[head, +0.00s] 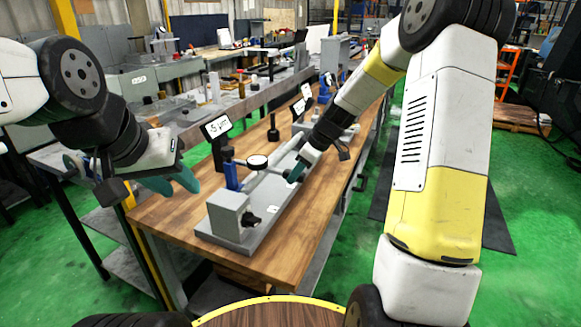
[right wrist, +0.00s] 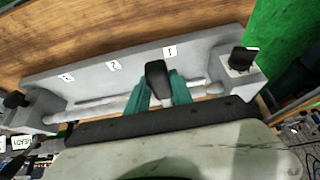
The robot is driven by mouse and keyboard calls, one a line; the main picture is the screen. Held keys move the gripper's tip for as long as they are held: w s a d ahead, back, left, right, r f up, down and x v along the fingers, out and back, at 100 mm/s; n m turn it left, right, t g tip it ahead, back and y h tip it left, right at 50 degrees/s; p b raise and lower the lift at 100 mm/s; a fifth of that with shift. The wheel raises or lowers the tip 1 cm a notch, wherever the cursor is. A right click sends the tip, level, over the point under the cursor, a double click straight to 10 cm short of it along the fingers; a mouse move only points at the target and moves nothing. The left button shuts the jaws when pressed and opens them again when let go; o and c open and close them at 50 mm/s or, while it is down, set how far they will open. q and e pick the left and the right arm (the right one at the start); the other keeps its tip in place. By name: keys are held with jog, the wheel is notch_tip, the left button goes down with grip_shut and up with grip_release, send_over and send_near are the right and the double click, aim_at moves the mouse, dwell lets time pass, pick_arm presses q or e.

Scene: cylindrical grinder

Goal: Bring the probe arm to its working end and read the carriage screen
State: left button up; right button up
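A grey bench fixture (head: 237,222) stands on the wooden table, with a blue post, a round dial (head: 257,162) and a thin arm above its bed. A tilted screen (head: 216,127) behind it seems to read "5 µm". My right gripper (head: 296,172) is at the bed; in the right wrist view its teal fingers stand on both sides of a black handle (right wrist: 158,80), apparently touching it, near the label "1" (right wrist: 170,51). Labels "2" (right wrist: 114,66) and "3" (right wrist: 66,77) lie further left.
Two more small screens (head: 299,107) stand further back on the table (head: 160,212). A "READY" sign (right wrist: 18,143) shows at the right wrist view's left edge. Grey cabinets and a shelf bench (head: 190,125) line the left.

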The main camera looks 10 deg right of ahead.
jog(key=o, duration=0.4)
jog(key=shift+s+f, duration=0.1)
jog(key=shift+f, duration=0.1)
jog(key=shift+o, duration=0.2)
jog(key=v, duration=0.8)
dwell(0.5)
jog(key=s+r+m+t+h, duration=0.1)
jog(key=s+r+m, duration=0.2)
jog(key=s, duration=0.5)
jog(key=s+r+m+t+h, duration=0.1)
jog(key=s+r+m, duration=0.3)
jog(key=s, duration=0.5)
jog(key=s+r+m+t, duration=0.1)
jog(key=s+r+m, duration=0.2)
jog(key=s, duration=0.6)
jog(key=shift+s+d+r+m+h, duration=0.2)
jog(key=shift+d+r+m+h, duration=0.2)
jog(key=shift+m, duration=0.3)
